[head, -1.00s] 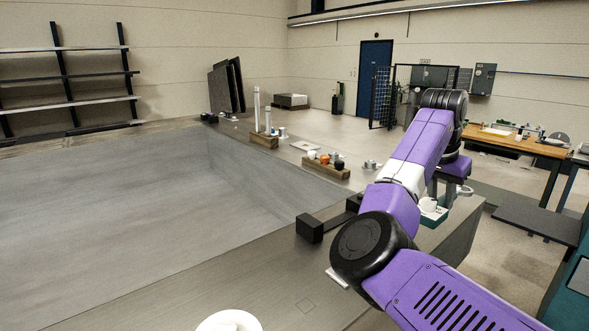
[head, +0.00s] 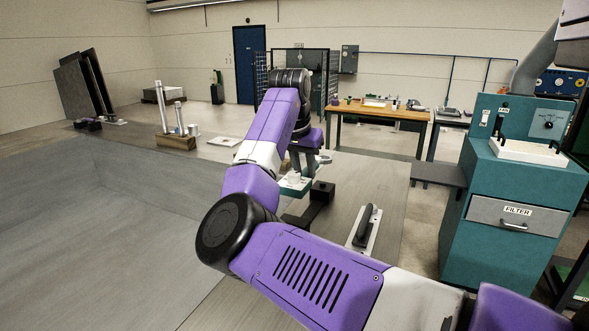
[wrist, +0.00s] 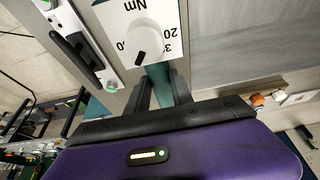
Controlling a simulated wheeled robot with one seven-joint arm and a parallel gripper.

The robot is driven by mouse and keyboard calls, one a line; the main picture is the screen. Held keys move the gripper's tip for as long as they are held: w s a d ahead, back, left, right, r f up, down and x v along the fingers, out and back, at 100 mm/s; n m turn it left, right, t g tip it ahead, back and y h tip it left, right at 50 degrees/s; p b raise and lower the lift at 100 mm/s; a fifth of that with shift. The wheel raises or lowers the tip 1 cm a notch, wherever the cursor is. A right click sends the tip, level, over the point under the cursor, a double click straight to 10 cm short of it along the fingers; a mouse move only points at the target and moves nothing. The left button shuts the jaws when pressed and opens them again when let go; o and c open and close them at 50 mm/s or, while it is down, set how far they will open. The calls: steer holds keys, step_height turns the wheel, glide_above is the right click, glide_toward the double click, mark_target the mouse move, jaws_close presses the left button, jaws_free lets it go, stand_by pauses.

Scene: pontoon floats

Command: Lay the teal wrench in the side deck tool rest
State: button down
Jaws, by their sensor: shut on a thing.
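My gripper (wrist: 160,90) points down above the side deck (head: 385,190), with its two dark fingers shut on the teal wrench (wrist: 158,76). The wrench also shows under my gripper in the head view as a small teal and white piece (head: 294,186). A white dial face marked Nm (wrist: 143,35) is at its far end in the wrist view. The rest of the wrench is hidden by the fingers and the dial. A black bracket with a raised block (head: 322,190) is close by on the deck. I cannot tell for sure whether it is the tool rest.
A pale plate with a black handle (head: 366,228) lies on the deck, right of the bracket. The sunken grey basin (head: 120,220) is at left. A wooden block with pale upright cylinders (head: 176,140) stands farther back. A teal filter cabinet (head: 525,205) stands at right.

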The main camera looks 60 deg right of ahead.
steer(key=shift+a+r+p, duration=0.1)
steer(key=shift+r+p, duration=0.1)
steer(key=shift+p, duration=0.35)
step_height(320, 180, down, 8)
steer(key=b, duration=0.1)
steer(key=shift+r, duration=0.2)
stand_by(0.7)
steer(key=shift+p, duration=0.35)
steer(key=shift+f, duration=0.8)
stand_by(0.8)
steer(key=c, duration=1)
jaws_free()
steer(key=shift+s, duration=0.1)
steer(key=shift+c, duration=0.2)
steer(key=shift+f, duration=0.1)
